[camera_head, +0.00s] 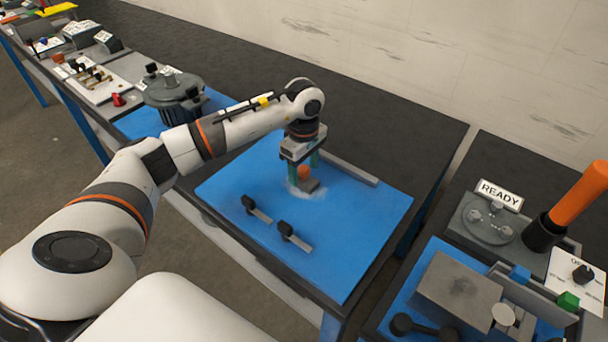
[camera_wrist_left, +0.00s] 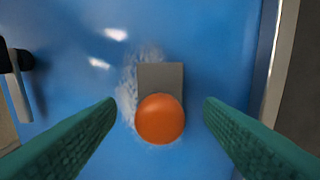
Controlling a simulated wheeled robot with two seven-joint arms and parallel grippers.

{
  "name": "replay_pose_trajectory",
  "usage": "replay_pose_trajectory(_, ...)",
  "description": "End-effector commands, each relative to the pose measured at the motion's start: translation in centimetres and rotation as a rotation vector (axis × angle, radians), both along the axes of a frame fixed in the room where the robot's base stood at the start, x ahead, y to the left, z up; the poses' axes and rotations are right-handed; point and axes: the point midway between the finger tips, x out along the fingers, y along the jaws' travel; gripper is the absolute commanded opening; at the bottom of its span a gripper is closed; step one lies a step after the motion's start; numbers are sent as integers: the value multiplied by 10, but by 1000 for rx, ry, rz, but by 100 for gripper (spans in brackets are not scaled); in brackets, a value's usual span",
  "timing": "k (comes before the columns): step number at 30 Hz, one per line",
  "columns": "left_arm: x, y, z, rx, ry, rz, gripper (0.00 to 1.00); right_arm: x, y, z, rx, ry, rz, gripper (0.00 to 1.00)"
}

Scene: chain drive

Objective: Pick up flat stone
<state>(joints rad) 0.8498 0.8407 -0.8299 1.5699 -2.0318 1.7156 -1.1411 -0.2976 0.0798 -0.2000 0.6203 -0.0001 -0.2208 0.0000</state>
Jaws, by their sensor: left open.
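The flat stone is most likely the small grey block (camera_wrist_left: 160,77) with an orange ball-shaped knob (camera_wrist_left: 160,119) on it. In the head view the grey block (camera_head: 311,185) and orange knob (camera_head: 304,172) sit on the blue mat (camera_head: 370,220), on a whitish smear. My left gripper (camera_head: 303,172) points down over the knob. In the left wrist view its green fingers (camera_wrist_left: 160,112) are open, one on each side of the knob, with gaps to both. Part of the block is hidden behind the knob. My right gripper is not in view.
Two black-knobbed clamps (camera_head: 262,212) (camera_head: 293,238) lie on the mat in front. A grey bar (camera_head: 347,172) runs along the mat's back edge. A round dark fixture (camera_head: 174,92) stands left. A READY sign (camera_head: 500,194) and orange-handled lever (camera_head: 578,195) stand on the right table.

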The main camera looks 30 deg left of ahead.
Motion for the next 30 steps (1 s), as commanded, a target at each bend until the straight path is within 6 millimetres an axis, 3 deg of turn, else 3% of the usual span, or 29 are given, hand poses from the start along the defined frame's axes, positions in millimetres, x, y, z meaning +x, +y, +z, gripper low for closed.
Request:
replay_pose_trajectory(1,-1,-1,-6,-1,5,0,62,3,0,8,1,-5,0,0)
replay_pose_trajectory(6,0,0,-24,0,0,0,62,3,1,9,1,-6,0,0)
replay_pose_trajectory(13,0,0,-26,0,-1,0,62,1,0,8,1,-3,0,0)
replay_pose_trajectory(23,0,0,-26,0,-1,0,10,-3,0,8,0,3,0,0)
replay_pose_trajectory(30,1,0,-24,0,-3,0,10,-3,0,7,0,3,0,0)
